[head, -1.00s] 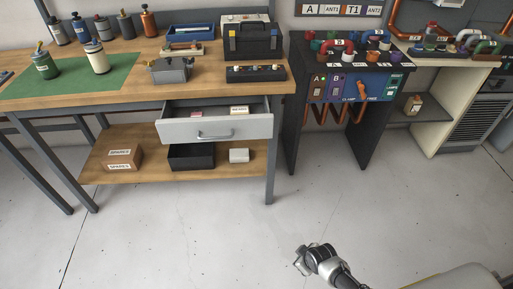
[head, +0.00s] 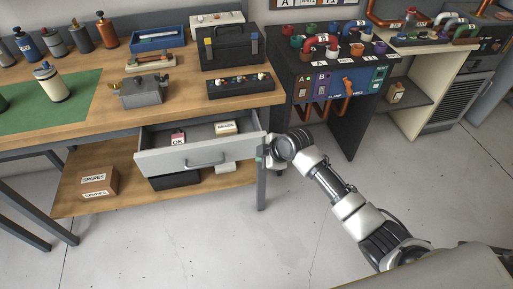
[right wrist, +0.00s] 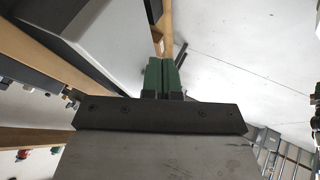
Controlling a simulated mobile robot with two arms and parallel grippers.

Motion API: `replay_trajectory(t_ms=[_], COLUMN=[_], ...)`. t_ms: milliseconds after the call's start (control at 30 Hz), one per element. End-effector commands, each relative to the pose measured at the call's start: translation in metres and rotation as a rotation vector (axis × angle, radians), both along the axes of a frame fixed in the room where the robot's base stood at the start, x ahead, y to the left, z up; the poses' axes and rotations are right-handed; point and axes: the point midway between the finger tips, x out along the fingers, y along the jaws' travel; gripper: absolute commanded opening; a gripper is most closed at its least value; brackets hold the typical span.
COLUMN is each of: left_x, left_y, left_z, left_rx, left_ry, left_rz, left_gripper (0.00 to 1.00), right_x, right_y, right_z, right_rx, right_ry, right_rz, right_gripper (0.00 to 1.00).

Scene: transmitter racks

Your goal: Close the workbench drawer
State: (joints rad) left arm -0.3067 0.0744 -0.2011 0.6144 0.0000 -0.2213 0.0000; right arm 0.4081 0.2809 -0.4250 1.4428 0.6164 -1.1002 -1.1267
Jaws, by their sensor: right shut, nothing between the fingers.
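The workbench drawer (head: 165,161) is pulled out under the bench top, with its grey front and bar handle (head: 205,163) facing me. A pink tag marked OK and a small labelled box lie inside it. My right gripper (head: 262,159) is at the right end of the drawer front, close to the bench leg. In the right wrist view its green fingers (right wrist: 163,66) are together and empty. A pale panel, apparently the drawer, is at upper left there (right wrist: 95,35). I cannot tell whether the fingers touch it. My left gripper is out of view.
The wooden workbench (head: 100,118) holds a toolbox (head: 228,48), a grey fixture and several canisters. Its lower shelf (head: 130,198) carries a SPARES box (head: 85,182) and a dark bin. A dark connector stand (head: 350,125) is to the right. The floor in front is clear.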

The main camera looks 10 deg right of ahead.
Motion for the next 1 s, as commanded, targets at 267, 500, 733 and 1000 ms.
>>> replay_trajectory(t_ms=[267, 500, 733, 1000], left_x=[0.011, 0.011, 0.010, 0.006], left_y=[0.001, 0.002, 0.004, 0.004], left_z=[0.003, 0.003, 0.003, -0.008], left_rx=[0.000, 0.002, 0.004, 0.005], left_ry=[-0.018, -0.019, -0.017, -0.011], left_rz=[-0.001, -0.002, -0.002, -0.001], left_gripper=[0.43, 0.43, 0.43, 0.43], right_x=[0.035, 0.049, 0.051, 0.058], right_y=[0.009, 0.008, 0.008, 0.008], right_z=[-0.016, -0.017, -0.017, -0.020], right_rx=[0.002, 0.000, 0.000, 0.000], right_ry=[-0.002, -0.001, -0.001, -0.004], right_rz=[-0.002, -0.002, -0.002, -0.002], right_gripper=[0.00, 0.00, 0.00, 0.00])
